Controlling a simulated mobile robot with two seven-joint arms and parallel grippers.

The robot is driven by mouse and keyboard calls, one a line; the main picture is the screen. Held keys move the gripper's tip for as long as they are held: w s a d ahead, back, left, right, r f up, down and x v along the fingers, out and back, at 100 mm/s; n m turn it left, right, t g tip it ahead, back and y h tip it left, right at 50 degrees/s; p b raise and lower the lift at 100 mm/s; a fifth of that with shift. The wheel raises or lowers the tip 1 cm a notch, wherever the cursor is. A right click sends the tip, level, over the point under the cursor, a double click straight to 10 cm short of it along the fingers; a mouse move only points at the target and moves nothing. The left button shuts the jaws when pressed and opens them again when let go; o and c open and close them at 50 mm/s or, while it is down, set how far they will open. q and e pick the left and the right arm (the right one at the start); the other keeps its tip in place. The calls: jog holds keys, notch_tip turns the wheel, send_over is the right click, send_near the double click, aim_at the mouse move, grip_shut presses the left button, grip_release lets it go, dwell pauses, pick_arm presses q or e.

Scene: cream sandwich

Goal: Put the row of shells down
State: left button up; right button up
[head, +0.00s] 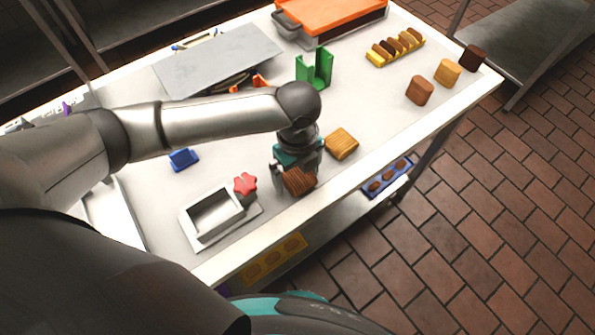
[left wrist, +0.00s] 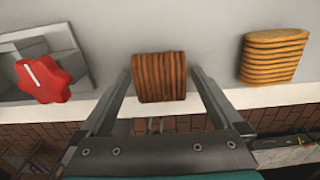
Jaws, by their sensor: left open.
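A dark brown row of shells (head: 299,182) stands near the table's front edge, just below my left gripper (head: 297,170). In the left wrist view the brown row (left wrist: 160,78) sits between the two finger tips, with a gap on each side. My left gripper is open there. A tan row of shells (head: 341,144) stands to the right of the brown row, apart from the gripper; it also shows in the left wrist view (left wrist: 273,55). My right gripper is not in view.
A grey tray-like box (head: 188,229) and a red knob (head: 245,184) are left of the gripper. A green holder (head: 315,70) stands behind. Brown and tan blocks (head: 447,73) and a yellow rack (head: 393,58) are at the right. The table between is clear.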

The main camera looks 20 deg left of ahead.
aim_at(298, 175)
pick_arm(q)
notch_tip(298, 175, up, 12)
jog(key=p, duration=0.2)
jog(key=shift+r, duration=0.15)
